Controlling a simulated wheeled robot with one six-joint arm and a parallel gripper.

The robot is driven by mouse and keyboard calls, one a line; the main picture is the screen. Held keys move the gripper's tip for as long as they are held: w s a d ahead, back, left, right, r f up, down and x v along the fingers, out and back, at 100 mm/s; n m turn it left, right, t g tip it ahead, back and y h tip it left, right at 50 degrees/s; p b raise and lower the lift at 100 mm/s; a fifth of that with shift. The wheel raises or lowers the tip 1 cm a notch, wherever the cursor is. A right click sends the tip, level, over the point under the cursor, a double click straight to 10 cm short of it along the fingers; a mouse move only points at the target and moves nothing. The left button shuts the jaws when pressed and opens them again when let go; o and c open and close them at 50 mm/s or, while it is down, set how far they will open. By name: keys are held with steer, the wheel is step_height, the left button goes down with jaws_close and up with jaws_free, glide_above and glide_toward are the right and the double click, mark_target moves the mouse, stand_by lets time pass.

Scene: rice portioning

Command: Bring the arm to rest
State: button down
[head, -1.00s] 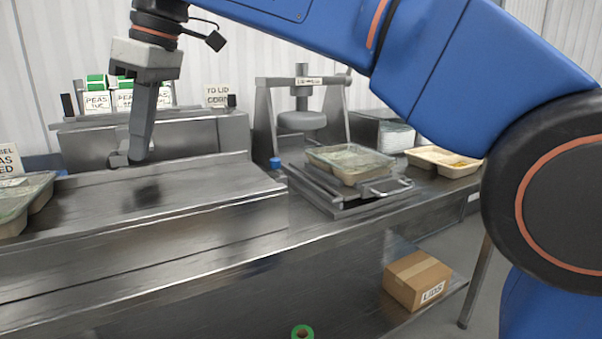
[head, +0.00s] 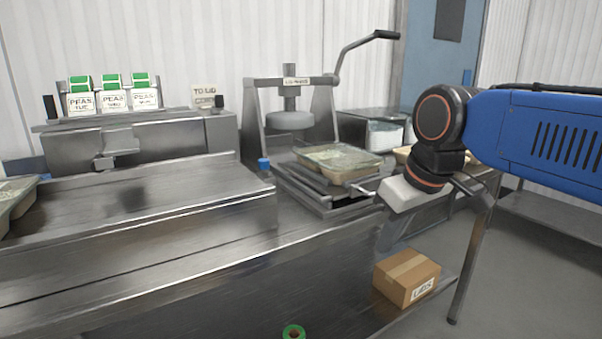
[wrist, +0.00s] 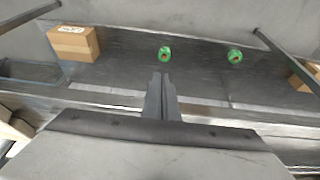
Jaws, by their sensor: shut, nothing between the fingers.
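My gripper (wrist: 161,80) is shut and empty. In the wrist view its two fingers lie together, pointing down past the bench edge toward the lower shelf. In the head view my arm reaches in from the right edge. The fingers are hard to make out there.
A lidded tray (head: 338,160) sits on the press (head: 290,120). A labelled box (head: 407,277) and green rolls (wrist: 165,53) lie on the lower shelf. Another tray (head: 18,207) is at far left. The steel bench's left top (head: 140,190) is clear.

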steer(key=s+d+f+m+h, duration=0.1)
steer(key=s+d+f+m, duration=0.2)
steer(key=s+d+f, duration=0.2)
steer(key=s+d+f+m+t+h, duration=0.1)
steer(key=s+d+f+m, duration=0.2)
steer(key=f, duration=0.9)
steer(key=s+d, duration=0.3)
steer(key=d, duration=0.1)
steer(key=shift+d, duration=0.4)
steer(key=shift+s, duration=0.1)
